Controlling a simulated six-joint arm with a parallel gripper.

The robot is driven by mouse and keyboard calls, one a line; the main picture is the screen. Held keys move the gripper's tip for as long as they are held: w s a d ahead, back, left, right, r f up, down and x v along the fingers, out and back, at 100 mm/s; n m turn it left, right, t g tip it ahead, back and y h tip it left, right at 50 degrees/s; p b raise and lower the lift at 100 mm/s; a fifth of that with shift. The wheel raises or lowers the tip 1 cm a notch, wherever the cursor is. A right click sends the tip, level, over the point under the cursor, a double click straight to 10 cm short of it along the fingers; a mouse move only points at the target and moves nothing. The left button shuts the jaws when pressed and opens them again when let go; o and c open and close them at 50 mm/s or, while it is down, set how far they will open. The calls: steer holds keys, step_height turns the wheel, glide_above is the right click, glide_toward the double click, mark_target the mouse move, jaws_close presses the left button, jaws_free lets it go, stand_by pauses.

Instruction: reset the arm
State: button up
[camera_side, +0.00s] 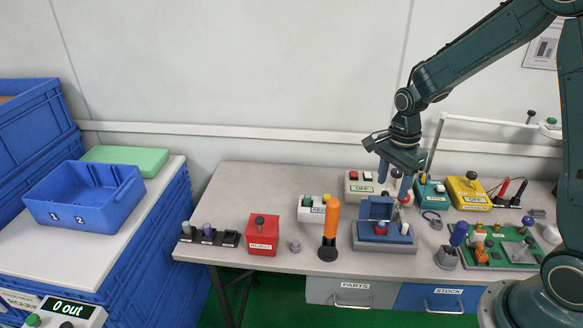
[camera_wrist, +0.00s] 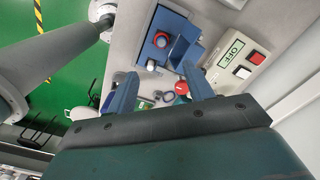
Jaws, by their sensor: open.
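My gripper (camera_side: 393,188) is open, pointing down over the back of the workbench (camera_side: 250,180). In the side view it appears just above and behind the blue tester box (camera_side: 368,243), whose lid stands up. In the wrist view the two dark blue fingers (camera_wrist: 159,72) are spread apart with nothing held between them. The blue tester (camera_wrist: 170,38) lies beyond the fingertips there. A box marked OFF (camera_side: 362,186) with a red and a white button stands close to the left finger in the side view; it also shows in the wrist view (camera_wrist: 238,60).
An orange-handled tool (camera_side: 331,228) stands upright at the bench front. A red REJECT box (camera_side: 262,234), a yellow box (camera_side: 468,193) and a green board (camera_side: 498,247) are around. A blue two-compartment bin (camera_side: 85,195) is on the left table. Clear bench lies at back left.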

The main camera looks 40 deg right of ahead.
stand_by(0.3)
steer(key=s+a+r+n+t, duration=0.1)
steer(key=s+a+r+n, duration=0.1)
steer(key=s+r+n, duration=0.4)
steer(key=s+a+r+n+t, duration=0.1)
steer(key=a+r+n+t, duration=0.15)
steer(key=r, duration=0.45)
steer(key=s+a+r+n+t, duration=0.1)
steer(key=s+r+n, duration=0.1)
steer(key=s+n, duration=0.3)
steer(key=s+a+r+n+t, duration=0.1)
steer(key=s+a+r+n, duration=0.1)
steer(key=s+n, duration=0.4)
steer(key=shift+s+a+r, duration=0.25)
steer(key=shift+s+r, duration=0.1)
steer(key=shift+r, duration=0.4)
